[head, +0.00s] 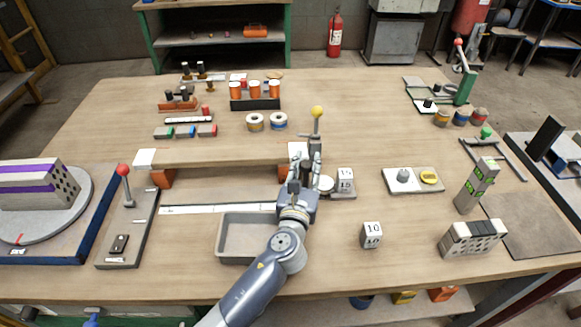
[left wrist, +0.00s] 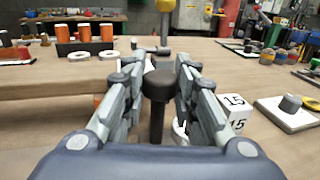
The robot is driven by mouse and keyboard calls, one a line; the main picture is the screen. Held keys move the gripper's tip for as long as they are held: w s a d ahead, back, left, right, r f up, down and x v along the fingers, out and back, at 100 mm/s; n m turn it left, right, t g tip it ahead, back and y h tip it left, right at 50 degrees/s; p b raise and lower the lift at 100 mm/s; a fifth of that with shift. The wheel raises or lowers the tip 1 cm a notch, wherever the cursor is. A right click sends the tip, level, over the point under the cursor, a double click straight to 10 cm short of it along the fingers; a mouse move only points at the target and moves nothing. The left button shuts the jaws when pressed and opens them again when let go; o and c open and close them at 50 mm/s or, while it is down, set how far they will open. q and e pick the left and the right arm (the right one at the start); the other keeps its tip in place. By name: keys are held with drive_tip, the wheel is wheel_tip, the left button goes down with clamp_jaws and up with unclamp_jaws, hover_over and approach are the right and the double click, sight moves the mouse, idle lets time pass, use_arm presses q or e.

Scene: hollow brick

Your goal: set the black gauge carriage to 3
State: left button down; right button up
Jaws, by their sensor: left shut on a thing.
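The pale scale strip (head: 215,209) lies along the middle of the table; its marks are too small to read. My left gripper (head: 304,166) is at the strip's right end, where hand and arm hide what lies below. In the left wrist view, a black knob (left wrist: 158,86) on a dark upright stem stands between the fingers of my left gripper (left wrist: 163,75), which are shut on it. I take it for the black gauge carriage's knob. Its base and its reading are hidden. My right gripper is not in view.
A grey tray (head: 246,238) lies just left of my forearm. A yellow-ball lever (head: 317,112) stands close behind the gripper, and a white number block (head: 345,180) stands to its right. A red-ball lever (head: 123,171) is at the left.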

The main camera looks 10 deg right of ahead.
use_arm(q)
drive_tip(key=shift+s+d, duration=0.1)
drive_tip(key=shift+d, duration=0.1)
drive_tip(key=c, duration=1.3)
unclamp_jaws()
drive_tip(key=shift+c, duration=0.2)
drive_tip(key=shift+o, duration=0.3)
drive_tip(key=shift+d+f, duration=0.1)
drive_tip(key=shift+d, duration=0.1)
drive_tip(key=shift+a, duration=0.2)
drive_tip(key=v, duration=1.1)
drive_tip(key=shift+s, duration=0.35)
